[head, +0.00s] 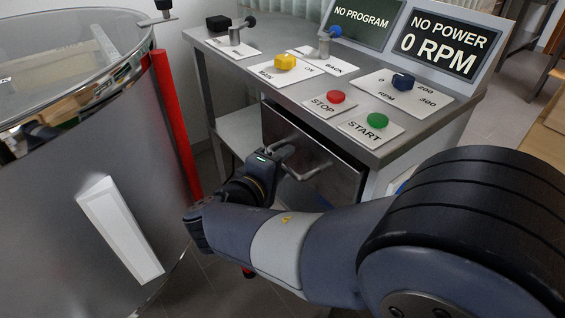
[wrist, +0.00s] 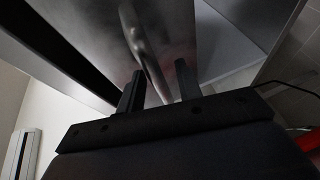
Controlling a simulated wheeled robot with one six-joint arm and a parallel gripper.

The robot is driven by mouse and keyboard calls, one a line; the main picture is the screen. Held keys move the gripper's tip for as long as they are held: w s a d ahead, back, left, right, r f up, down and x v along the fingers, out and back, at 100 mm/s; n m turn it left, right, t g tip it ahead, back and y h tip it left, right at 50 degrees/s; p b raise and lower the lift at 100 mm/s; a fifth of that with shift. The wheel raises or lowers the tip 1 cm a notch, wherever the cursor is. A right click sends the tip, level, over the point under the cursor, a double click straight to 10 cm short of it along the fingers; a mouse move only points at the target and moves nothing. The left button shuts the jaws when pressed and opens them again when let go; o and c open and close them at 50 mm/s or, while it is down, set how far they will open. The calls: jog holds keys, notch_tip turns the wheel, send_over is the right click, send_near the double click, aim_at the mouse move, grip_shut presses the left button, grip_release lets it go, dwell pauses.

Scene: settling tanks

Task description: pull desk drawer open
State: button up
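The desk drawer (head: 337,184) has a dark metal front under the desk's control top. Its grey bar handle (head: 308,173) sticks out from the front; in the wrist view the handle (wrist: 148,50) runs down between my two fingers. My gripper (head: 281,160) is at the left part of the handle in the head view. In the wrist view my gripper (wrist: 159,88) has its fingers apart, with space visible beside the bar. The drawer front looks close to the desk body; my wrist hides part of it.
The desk top (head: 355,112) carries buttons, knobs and label plates. A large shiny tank (head: 60,180) with a glass lid stands close on the left, with a red post (head: 175,120) beside it. Floor shows between tank and desk.

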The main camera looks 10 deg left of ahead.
jog(key=shift+c, duration=0.4)
grip_shut()
